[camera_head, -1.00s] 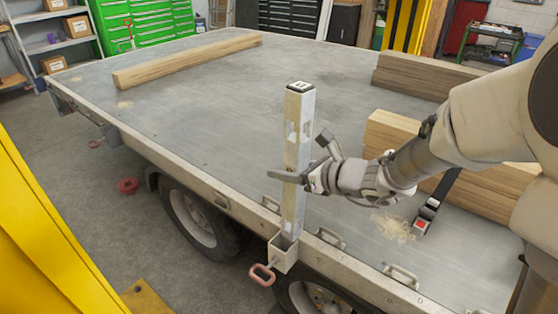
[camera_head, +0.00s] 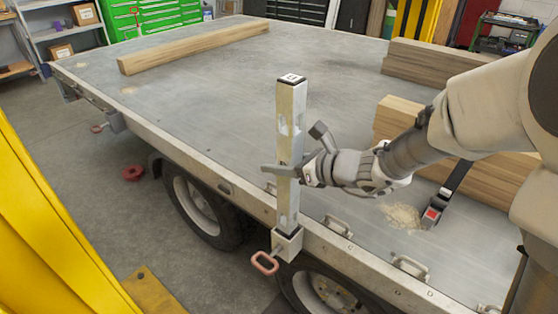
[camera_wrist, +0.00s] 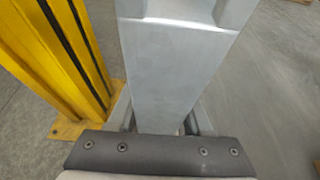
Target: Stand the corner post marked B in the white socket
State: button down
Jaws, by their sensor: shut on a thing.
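A pale metal corner post (camera_head: 288,130) stands nearly upright at the trailer's near edge. Its top cap carries a black-on-white mark too small to read surely. My gripper (camera_head: 293,168) is shut on the post a little below its middle. The white socket (camera_head: 287,245) is fixed to the side rail directly under the post. The post's dark lower end is at the socket's rim; I cannot tell whether it is inside. In the wrist view the post (camera_wrist: 170,75) fills the middle, and its lower end is hidden.
A pink-handled pin (camera_head: 265,262) sticks out from the socket. Metal loops (camera_head: 410,267) line the deck edge. Timber (camera_head: 400,120) lies behind my arm, near a strap buckle (camera_head: 432,213). A yellow structure (camera_head: 45,225) stands at left. The deck's middle is clear.

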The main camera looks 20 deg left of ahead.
aim_at(279, 194)
jog(key=shift+f+b, duration=3.95)
jog(key=shift+f, duration=0.7)
jog(key=shift+c, duration=1.2)
grip_release()
jog(key=shift+f, duration=0.1)
